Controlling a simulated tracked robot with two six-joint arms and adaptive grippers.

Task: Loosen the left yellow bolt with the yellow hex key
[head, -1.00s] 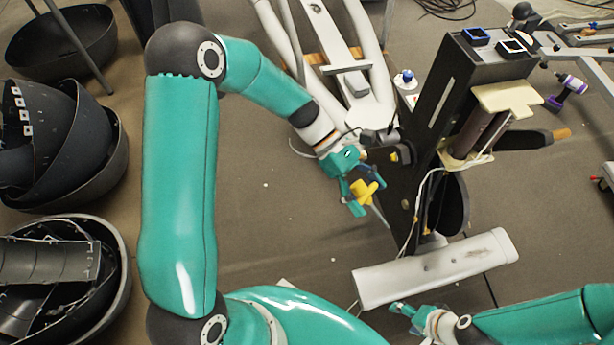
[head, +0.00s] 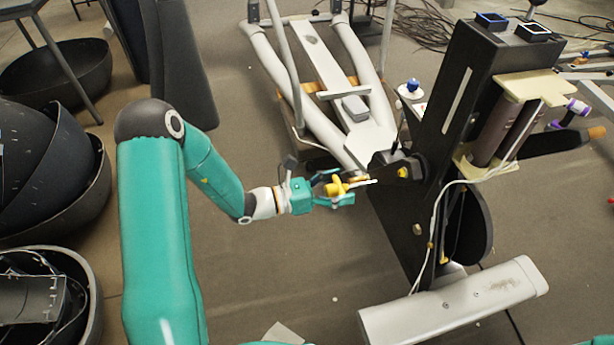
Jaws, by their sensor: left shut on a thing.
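My left gripper (head: 338,191) is shut on the yellow hex key (head: 336,188). The key's yellow handle sits between the fingers, and its thin silver shaft points right towards the black elliptical frame (head: 440,150). A yellow bolt (head: 403,172) shows on a black bracket of this frame, a little right of the shaft's tip. The tip looks apart from the bolt; the depth between them is hard to tell. My right gripper is out of view.
A white foot bar (head: 455,305) lies at the frame's base, with a thin white cable (head: 437,205) hanging nearby. Pale rails (head: 290,90) stretch behind. Black bowl-shaped covers (head: 50,165) stand at left. The floor below my left gripper is mostly clear.

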